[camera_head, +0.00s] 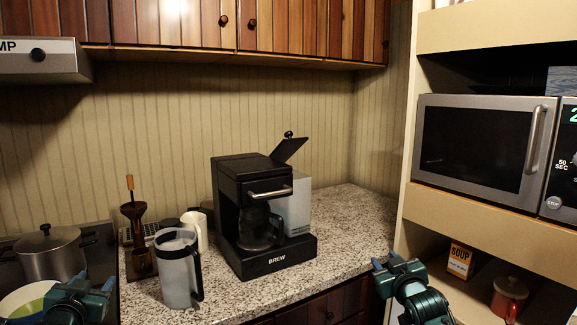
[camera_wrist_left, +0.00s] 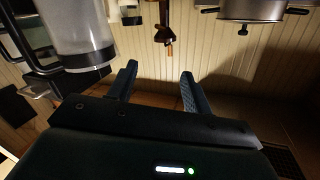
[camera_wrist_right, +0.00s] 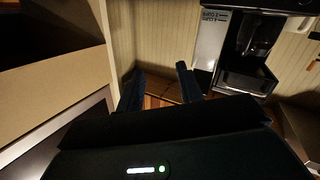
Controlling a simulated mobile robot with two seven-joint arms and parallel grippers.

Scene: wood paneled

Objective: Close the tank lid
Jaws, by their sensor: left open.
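The black tank lid (camera_head: 291,149) with a round knob stands tilted up, open, at the top back of the coffee maker (camera_head: 235,200) in the head view. The grey water tank (camera_head: 300,206) is on the machine's right side; it also shows in the right wrist view (camera_wrist_right: 208,38). My right gripper (camera_head: 385,262) is open and empty, right of and below the machine, apart from the lid. Its spread fingers show in the right wrist view (camera_wrist_right: 160,70). My left gripper (camera_head: 84,284) is open and empty at lower left, far from the lid.
A clear pitcher (camera_head: 179,270), a white mug (camera_head: 201,232) and a dark grinder-like item (camera_head: 136,235) stand left of the machine. A pot (camera_head: 50,258) sits far left. Upper cabinets (camera_head: 290,25) overhang the back. A shelf unit with a microwave (camera_head: 475,148) borders the right.

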